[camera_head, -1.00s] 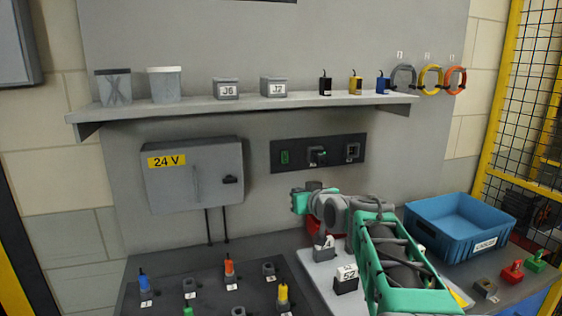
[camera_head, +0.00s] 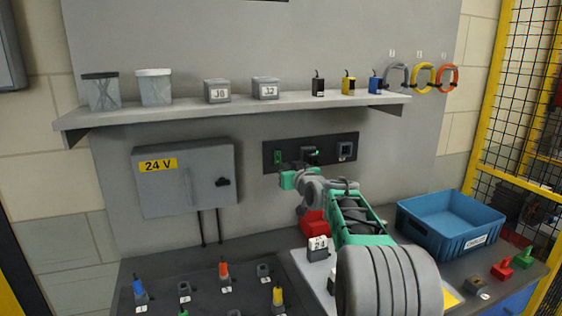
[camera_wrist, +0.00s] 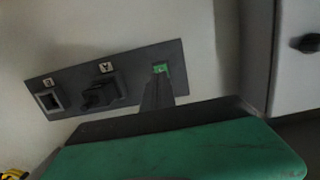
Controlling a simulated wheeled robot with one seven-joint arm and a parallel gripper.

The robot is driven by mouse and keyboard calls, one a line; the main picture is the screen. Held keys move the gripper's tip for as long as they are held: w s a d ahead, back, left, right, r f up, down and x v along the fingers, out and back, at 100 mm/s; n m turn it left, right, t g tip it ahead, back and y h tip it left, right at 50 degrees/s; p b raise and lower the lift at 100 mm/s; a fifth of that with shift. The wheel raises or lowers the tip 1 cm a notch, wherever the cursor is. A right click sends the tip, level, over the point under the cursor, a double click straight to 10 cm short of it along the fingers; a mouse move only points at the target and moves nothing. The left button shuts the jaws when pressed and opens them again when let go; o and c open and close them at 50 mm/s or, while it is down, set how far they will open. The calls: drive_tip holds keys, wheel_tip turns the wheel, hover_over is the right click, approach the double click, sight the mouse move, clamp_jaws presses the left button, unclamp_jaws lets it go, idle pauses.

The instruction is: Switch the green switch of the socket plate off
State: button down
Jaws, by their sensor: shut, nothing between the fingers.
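The dark socket plate (camera_head: 329,150) is fixed to the grey wall panel, and it also shows in the wrist view (camera_wrist: 135,78). Its green switch (camera_head: 278,157) is at the left end; in the wrist view the green switch (camera_wrist: 160,68) is at the right end. A black plug or socket (camera_wrist: 99,92) sits mid-plate, and a square socket (camera_wrist: 48,100) is at the other end. My gripper (camera_wrist: 158,84) is shut and empty. Its fingertips are just in front of the switch and overlap its lower edge; I cannot tell whether they touch. The switch's position is too small to read.
A 24 V cabinet (camera_head: 188,182) hangs left of the plate. A shelf (camera_head: 240,112) with boxes and tubs runs above it. Below are a dark bench with numbered pegs and a blue crate (camera_head: 450,225) at the right. The wall between cabinet and plate is clear.

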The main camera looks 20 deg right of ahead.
drive_tip(key=w, duration=0.1)
drive_tip(key=w+p, duration=0.1)
drive_tip(key=w, duration=0.2)
drive_tip(key=shift+w+f, duration=0.3)
drive_tip(key=shift+w, duration=0.1)
drive_tip(key=shift+w+d+f+b, duration=0.1)
drive_tip(key=shift+f+b, duration=0.45)
drive_tip(key=shift+b, duration=0.5)
drive_tip(key=shift+r+t, duration=0.3)
drive_tip(key=shift+r, duration=0.2)
drive_tip(key=shift+f, duration=0.2)
drive_tip(key=b, duration=0.6)
approach(278, 163)
drive_tip(key=s+f, duration=0.2)
drive_tip(key=s, duration=0.4)
drive_tip(key=shift+s+d+f, duration=0.1)
drive_tip(key=shift+s, duration=0.3)
